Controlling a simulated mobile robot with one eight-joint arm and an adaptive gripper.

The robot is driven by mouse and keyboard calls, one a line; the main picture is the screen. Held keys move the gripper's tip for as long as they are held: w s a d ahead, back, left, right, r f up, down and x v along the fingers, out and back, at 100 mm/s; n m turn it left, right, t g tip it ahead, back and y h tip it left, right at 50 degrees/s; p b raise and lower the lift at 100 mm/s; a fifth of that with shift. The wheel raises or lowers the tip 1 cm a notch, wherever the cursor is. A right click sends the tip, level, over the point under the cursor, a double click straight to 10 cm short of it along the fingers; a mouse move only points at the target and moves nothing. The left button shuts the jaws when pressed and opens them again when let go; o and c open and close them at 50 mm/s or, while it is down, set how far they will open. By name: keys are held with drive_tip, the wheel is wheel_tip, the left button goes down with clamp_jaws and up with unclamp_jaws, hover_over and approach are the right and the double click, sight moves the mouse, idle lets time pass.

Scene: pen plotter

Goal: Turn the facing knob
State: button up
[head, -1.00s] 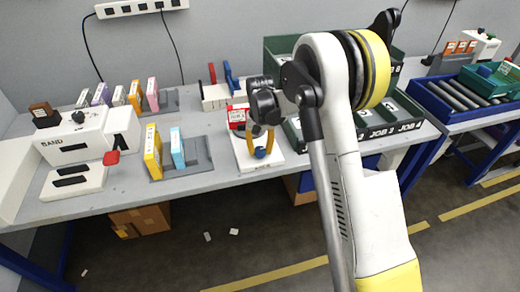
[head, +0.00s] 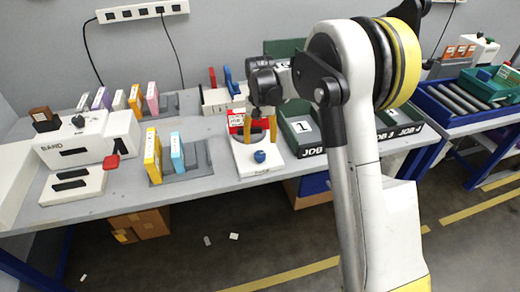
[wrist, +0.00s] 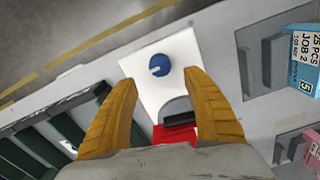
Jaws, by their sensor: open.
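A blue round knob (head: 259,156) with a pale pointer mark sits on the front of a white device (head: 243,160) on the bench. The knob also shows in the wrist view (wrist: 159,66), its mark pointing toward the lower left. My gripper (head: 260,138) is above the white device, its two orange fingers spread apart and empty. In the wrist view the fingers (wrist: 161,80) stand either side of the device, with the knob just beyond and between their tips. I see no contact with the knob. A dark knob (head: 78,121) shows on a white machine at the left.
A red block (head: 236,122) sits at the back of the white device. Dark green JOB bins (head: 312,152) stand close on its right. A grey rack (head: 198,158) with yellow and blue boxes stands to its left. Bare bench lies between rack and device.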

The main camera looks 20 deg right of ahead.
sight(260, 153)
wheel_tip(260, 153, up, 5)
drive_tip(key=shift+f, duration=0.15)
wheel_tip(260, 153, down, 12)
drive_tip(key=n+p, duration=0.5)
drive_tip(key=p, duration=0.1)
drive_tip(key=shift+f, duration=0.2)
idle(0.4)
drive_tip(key=c, duration=1.2)
